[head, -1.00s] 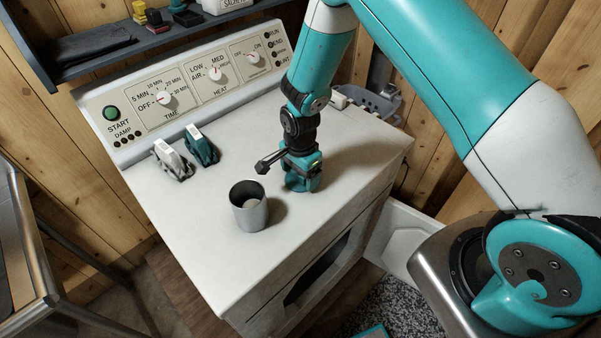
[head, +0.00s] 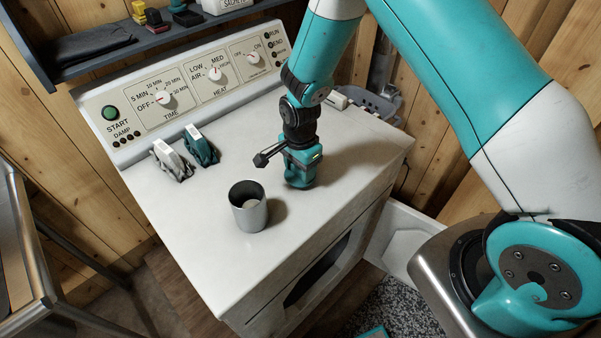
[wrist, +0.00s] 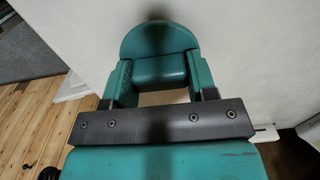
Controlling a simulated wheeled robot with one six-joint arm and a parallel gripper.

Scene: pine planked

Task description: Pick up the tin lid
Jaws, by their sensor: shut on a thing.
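My gripper (head: 300,183) points down over the white machine top, to the right of the grey cup. In the wrist view its teal fingers (wrist: 161,82) stand apart with something held between them.
White (head: 171,160) and teal (head: 201,147) clips lie near the control panel (head: 187,84). The front of the white top (head: 235,270) is clear.

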